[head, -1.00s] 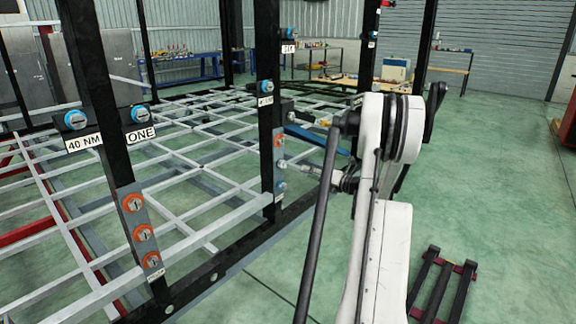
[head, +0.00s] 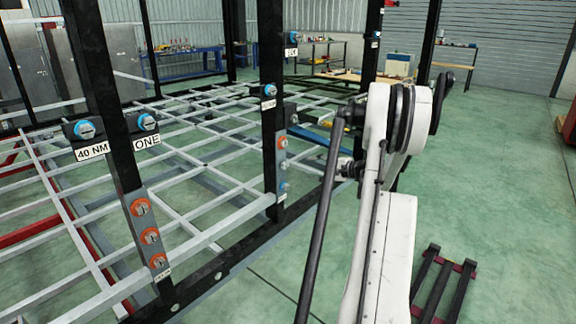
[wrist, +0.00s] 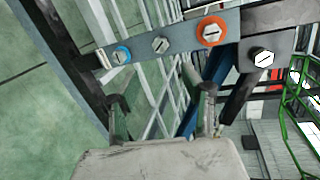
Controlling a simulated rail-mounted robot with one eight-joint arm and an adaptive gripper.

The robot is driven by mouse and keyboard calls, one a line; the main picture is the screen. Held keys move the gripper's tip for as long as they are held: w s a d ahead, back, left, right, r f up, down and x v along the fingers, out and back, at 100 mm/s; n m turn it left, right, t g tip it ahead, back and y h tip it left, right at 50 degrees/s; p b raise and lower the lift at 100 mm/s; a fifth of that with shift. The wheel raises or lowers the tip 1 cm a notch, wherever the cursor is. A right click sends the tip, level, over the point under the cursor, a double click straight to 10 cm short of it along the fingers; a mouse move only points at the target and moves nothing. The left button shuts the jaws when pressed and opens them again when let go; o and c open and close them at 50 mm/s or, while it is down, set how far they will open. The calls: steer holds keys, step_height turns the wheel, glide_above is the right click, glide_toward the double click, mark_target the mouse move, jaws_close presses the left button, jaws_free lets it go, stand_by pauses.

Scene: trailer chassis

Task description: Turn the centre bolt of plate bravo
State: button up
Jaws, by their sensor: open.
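A grey plate (head: 283,176) on the second black post carries an orange-ringed bolt (head: 283,142) at the top, a plain grey centre bolt (head: 283,165) and a blue-ringed bolt (head: 282,187) at the bottom. I cannot read a name on it. In the wrist view the plate (wrist: 185,39) runs across the top, with the centre bolt (wrist: 160,45) between the blue-ringed and orange-ringed ones. My gripper (wrist: 163,103) is open and empty, its fingers apart below the centre bolt in the picture, clear of it. In the head view my gripper (head: 347,169) is small, partly hidden by my arm, right of the plate.
A nearer post holds another plate (head: 148,233) with orange-ringed bolts, below signs reading 40 NM (head: 92,152) and ONE. The trailer frame's lattice (head: 190,175) lies behind the posts. Green floor (head: 480,200) is free at the right, beside a dark rack (head: 440,285).

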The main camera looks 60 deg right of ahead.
mark_target(285, 167)
steer(key=w+f+n, duration=0.1)
steer(key=w+n, duration=0.3)
steer(key=n, duration=0.1)
steer(key=w+f+n+g, duration=0.1)
steer(key=w+n, duration=0.3)
steer(key=n, duration=0.1)
steer(key=w+f+n, duration=0.1)
steer(key=w+n, duration=0.3)
steer(key=n, duration=0.1)
steer(key=shift+w+n+y+b, duration=0.1)
steer(key=shift+n+y+b, duration=0.3)
jaws_close()
steer(key=shift+m+y, duration=0.3)
steer(key=shift+m, duration=0.3)
